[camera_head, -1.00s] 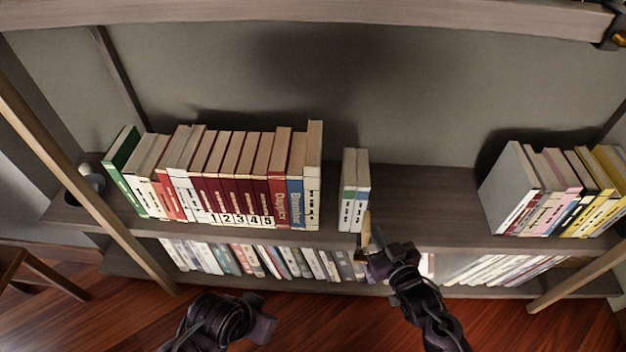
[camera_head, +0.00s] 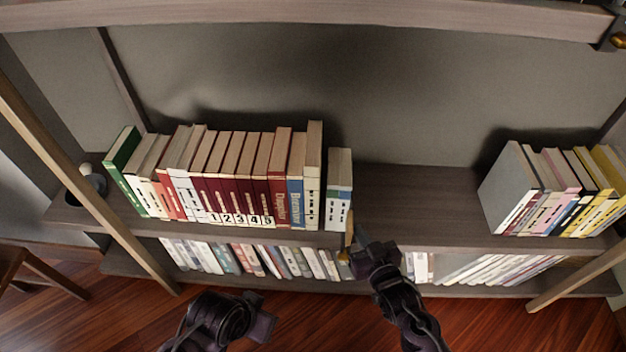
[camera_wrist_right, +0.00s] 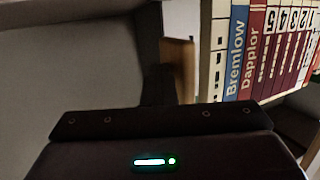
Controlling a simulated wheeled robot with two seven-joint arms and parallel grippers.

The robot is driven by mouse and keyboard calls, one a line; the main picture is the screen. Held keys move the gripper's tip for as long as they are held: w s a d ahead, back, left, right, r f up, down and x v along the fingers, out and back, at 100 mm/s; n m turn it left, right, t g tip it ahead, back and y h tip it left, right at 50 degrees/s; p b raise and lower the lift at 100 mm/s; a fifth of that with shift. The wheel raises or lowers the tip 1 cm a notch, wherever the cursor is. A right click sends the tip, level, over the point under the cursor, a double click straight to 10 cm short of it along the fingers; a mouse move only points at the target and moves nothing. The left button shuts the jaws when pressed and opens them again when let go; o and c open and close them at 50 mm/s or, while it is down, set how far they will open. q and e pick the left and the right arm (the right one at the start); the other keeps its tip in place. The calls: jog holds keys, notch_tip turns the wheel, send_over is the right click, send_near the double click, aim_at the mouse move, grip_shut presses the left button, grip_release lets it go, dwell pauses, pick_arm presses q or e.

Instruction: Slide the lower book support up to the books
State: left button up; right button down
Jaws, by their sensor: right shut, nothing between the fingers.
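A narrow pale pair of book-shaped blocks (camera_head: 339,195), with green and blue bands, stands upright just right of the long book row (camera_head: 240,185); I take it for the book support, without being certain. Only a thin gap shows between them. My right gripper (camera_head: 352,246) is shut and empty, low at the pair's right front corner; contact is unclear. A tan upright piece (camera_head: 349,234) shows at its tip. A tan panel (camera_wrist_right: 179,65) stands beside the dark finger in the wrist view, left of the row's end. My left gripper (camera_head: 262,322) is low in front; its jaws are unclear.
The shelf board (camera_head: 415,205) is bare between the pair and a second book group (camera_head: 555,190) at the right. A slanted wooden post (camera_head: 85,190) stands at the left, and an upper shelf (camera_head: 310,14) crosses the top.

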jog(key=shift+a, duration=0.85)
jog(key=d+p, duration=0.1)
jog(key=d, duration=0.3)
jog(key=shift+d, duration=0.15)
